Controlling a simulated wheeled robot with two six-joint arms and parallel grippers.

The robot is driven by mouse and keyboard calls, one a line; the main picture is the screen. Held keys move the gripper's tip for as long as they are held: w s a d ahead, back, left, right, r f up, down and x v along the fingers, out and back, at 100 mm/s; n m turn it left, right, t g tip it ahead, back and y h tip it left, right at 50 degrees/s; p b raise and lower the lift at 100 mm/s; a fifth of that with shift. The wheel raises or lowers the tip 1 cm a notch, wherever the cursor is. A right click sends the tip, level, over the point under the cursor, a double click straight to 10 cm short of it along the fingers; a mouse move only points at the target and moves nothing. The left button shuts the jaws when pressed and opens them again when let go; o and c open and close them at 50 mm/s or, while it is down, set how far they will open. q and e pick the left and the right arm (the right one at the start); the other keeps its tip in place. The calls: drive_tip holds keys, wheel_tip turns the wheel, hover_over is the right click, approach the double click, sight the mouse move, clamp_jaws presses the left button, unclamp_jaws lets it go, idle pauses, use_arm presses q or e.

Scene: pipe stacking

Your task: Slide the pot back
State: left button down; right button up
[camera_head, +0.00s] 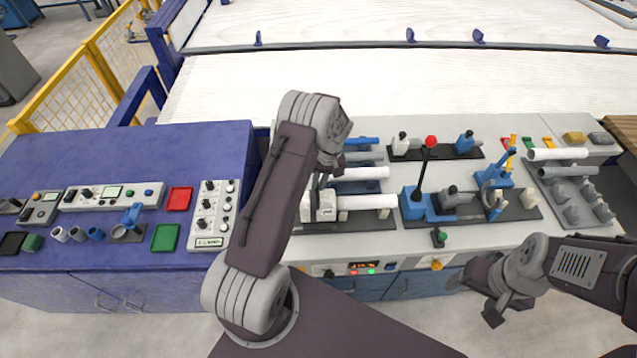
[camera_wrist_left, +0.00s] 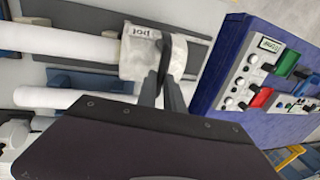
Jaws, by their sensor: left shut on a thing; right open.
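The pot (camera_head: 326,208) is a white block with a printed label. It sits at the left end of a white pipe (camera_head: 368,202) on a dark plate. In the left wrist view the pot (camera_wrist_left: 136,62) shows its "pot" label beside the fingers. My left gripper (camera_head: 318,190) points down at the pot and is shut on it; my forearm hides part of the area. Its dark fingers (camera_wrist_left: 165,75) reach the pot's edge in the left wrist view. My right gripper (camera_head: 480,298) is open and empty, low in front of the bench.
More pipes (camera_head: 362,173) lie behind the pot. A blue fixture with a red-knobbed lever (camera_head: 430,142) stands to the right. A grey rack (camera_head: 578,195) is farther right. A white control box (camera_head: 212,212) is on the blue bench at left.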

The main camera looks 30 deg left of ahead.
use_arm(q)
drive_tip(key=shift+w, duration=0.1)
idle(0.7)
drive_tip(key=s+a, duration=0.2)
drive_tip(key=a, duration=0.1)
drive_tip(key=s+a+b, duration=0.1)
drive_tip(key=a, duration=0.1)
drive_tip(key=s+a, duration=0.1)
drive_tip(key=a, duration=0.1)
drive_tip(key=s+a, duration=0.1)
drive_tip(key=shift+s+a+r, duration=0.1)
drive_tip(key=shift+s+a, duration=0.05)
drive_tip(key=shift+a, duration=0.25)
drive_tip(key=c, duration=1.5)
unclamp_jaws()
drive_tip(key=shift+s+a, duration=0.1)
drive_tip(key=shift+w+d+r+b, duration=0.2)
drive_tip(key=shift+r+b, duration=0.25)
drive_tip(key=shift+r, duration=1)
drive_tip(key=shift+w+d+r+b, duration=0.1)
drive_tip(key=shift+d+r+b, duration=0.3)
drive_tip(key=shift+r, duration=1.05)
drive_tip(key=shift+w+d+r+b, duration=0.15)
drive_tip(key=shift+r+b, duration=0.4)
drive_tip(key=shift+r, duration=0.9)
